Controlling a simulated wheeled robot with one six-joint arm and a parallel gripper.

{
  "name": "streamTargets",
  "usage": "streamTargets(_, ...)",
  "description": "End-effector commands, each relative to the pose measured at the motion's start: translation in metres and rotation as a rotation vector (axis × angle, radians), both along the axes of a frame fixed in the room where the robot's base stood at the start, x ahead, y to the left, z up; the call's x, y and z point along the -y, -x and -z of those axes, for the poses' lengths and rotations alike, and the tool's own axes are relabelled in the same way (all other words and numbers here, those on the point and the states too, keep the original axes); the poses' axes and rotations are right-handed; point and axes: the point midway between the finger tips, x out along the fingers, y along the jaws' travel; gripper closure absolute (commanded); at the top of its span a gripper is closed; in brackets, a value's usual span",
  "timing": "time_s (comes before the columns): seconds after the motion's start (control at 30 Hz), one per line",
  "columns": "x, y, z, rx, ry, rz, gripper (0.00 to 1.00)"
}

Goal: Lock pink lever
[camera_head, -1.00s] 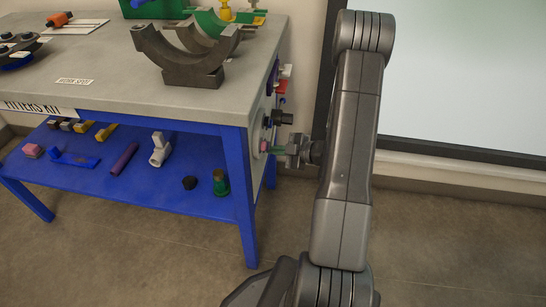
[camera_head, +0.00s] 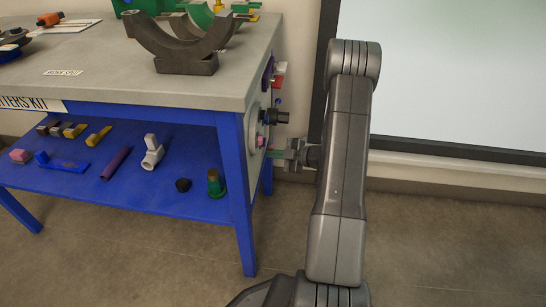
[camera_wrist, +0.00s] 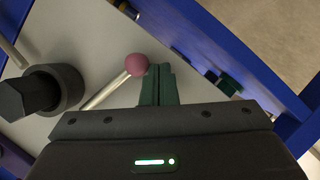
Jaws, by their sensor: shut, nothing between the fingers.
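The pink lever shows in the wrist view as a pink ball knob (camera_wrist: 137,64) on a thin metal rod, slanting up to the right across the grey side panel (camera_wrist: 100,40) of the cart. In the head view the pink knob (camera_head: 261,141) is tiny on the cart's right end. My gripper (camera_wrist: 160,75) has its green fingers shut with nothing between them. The fingertips are just right of the knob, very close to it; I cannot tell whether they touch. In the head view my gripper (camera_head: 274,153) is at the cart's right end panel.
A black hex-ended fitting (camera_wrist: 40,92) sticks out of the panel left of the lever; it also shows in the head view (camera_head: 274,117). Red and blue parts sit above it. The cart's blue frame (camera_wrist: 220,45) runs close to the right of my fingers.

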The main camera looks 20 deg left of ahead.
Motion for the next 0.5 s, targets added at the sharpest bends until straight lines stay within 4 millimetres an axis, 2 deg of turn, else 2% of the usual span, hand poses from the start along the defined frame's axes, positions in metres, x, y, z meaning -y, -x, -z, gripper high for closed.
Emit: streamTargets(0.5,-0.004,-0.018,0.009,-0.001,0.001,0.000,1.00)
